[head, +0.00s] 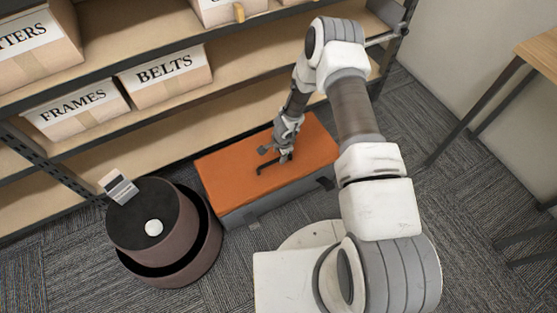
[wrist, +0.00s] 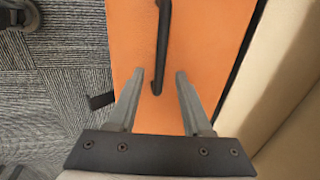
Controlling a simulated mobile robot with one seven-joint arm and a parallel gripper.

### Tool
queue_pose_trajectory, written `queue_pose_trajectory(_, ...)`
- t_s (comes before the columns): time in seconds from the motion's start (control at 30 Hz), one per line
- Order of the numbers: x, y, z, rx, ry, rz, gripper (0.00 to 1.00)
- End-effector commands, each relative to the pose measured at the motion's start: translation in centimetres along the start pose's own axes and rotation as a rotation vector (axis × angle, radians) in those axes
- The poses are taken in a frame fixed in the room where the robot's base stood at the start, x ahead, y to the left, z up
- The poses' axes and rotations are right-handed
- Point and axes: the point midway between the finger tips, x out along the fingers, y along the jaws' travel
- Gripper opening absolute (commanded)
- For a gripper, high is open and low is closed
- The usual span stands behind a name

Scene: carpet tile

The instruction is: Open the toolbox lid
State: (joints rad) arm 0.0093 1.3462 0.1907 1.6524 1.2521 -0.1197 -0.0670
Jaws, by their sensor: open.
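The toolbox (head: 222,177) has an orange lid and a grey body and sits on the carpet in front of the shelf; its lid is shut. In the wrist view the orange lid (wrist: 205,45) fills the middle. A black bar handle (head: 274,164) stands on top of the lid; it also shows in the wrist view (wrist: 163,40). My gripper (head: 283,155) is over the lid at the handle. In the wrist view its two fingers (wrist: 160,76) are apart, one on each side of the handle's near end. I cannot tell the exact height of the fingertips. A dark latch (head: 325,183) shows on the front side.
A round dark ottoman-like object (head: 185,218) with a white round item (head: 153,228) and a small grey-white item (head: 119,187) on top stands left of the toolbox. The shelf (head: 130,120) with labelled boxes is close behind. A table (head: 540,52) stands at right.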

Motion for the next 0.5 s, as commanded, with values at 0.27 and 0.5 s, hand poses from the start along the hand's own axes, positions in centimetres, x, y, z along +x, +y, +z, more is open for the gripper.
queue_pose_trajectory(0.27,3.4,0.0,0.0,-0.001,0.001,0.000,0.50)
queue_pose_trajectory(0.5,3.6,0.0,0.0,-0.001,0.000,0.000,0.50)
